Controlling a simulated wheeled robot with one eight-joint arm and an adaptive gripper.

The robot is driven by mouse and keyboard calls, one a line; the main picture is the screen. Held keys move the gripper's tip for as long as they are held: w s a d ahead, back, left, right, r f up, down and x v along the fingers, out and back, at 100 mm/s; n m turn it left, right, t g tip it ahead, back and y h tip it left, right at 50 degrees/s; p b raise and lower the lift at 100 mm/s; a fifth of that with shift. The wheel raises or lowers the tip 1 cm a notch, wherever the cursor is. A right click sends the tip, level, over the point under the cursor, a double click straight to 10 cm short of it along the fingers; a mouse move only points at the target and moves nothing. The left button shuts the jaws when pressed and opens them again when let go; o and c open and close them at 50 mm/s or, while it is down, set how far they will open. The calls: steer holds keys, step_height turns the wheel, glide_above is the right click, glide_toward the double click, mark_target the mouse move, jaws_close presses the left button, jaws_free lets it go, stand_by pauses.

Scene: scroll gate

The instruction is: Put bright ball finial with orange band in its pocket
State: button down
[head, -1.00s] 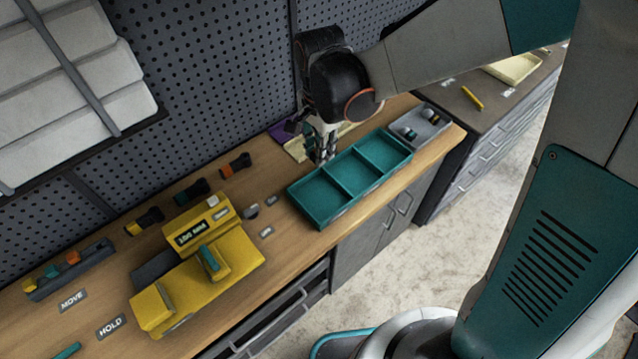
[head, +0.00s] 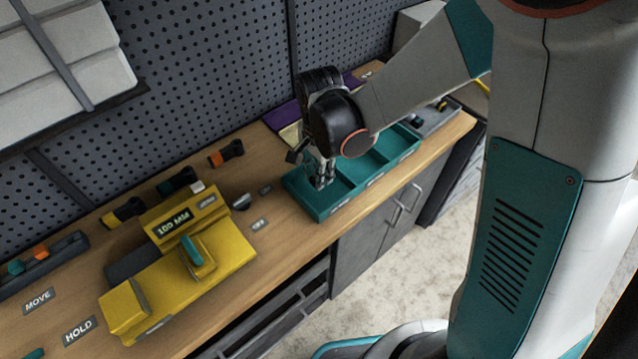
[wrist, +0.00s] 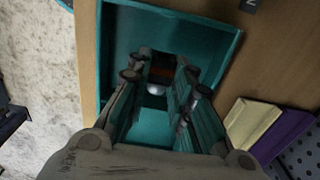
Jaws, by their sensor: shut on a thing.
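My gripper (head: 324,184) points down into the left compartment of the teal three-part tray (head: 352,203). In the wrist view the fingers of my gripper (wrist: 160,78) are closed around the bright ball finial (wrist: 156,89), whose orange-brown band shows between the fingertips. The finial is inside the outline of the teal tray (wrist: 118,35); I cannot tell whether it touches the floor. In the head view the finial is hidden by my fingers.
A yellow machine (head: 180,270) with a teal handle stands left on the wooden bench. Dark cylindrical parts (head: 226,153) lie behind it. A grey holder (head: 436,115) is at the tray's far right. Purple and cream pieces (wrist: 255,130) lie beside the tray.

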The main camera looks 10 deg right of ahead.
steer(key=shift+f+b, duration=0.75)
steer(key=shift+f, duration=0.8)
steer(key=shift+f, duration=0.2)
steer(key=c, duration=1.4)
jaws_free()
steer(key=shift+r, duration=0.15)
step_height(320, 180, up, 12)
steer(key=p, duration=0.3)
steer(key=shift+r, duration=0.1)
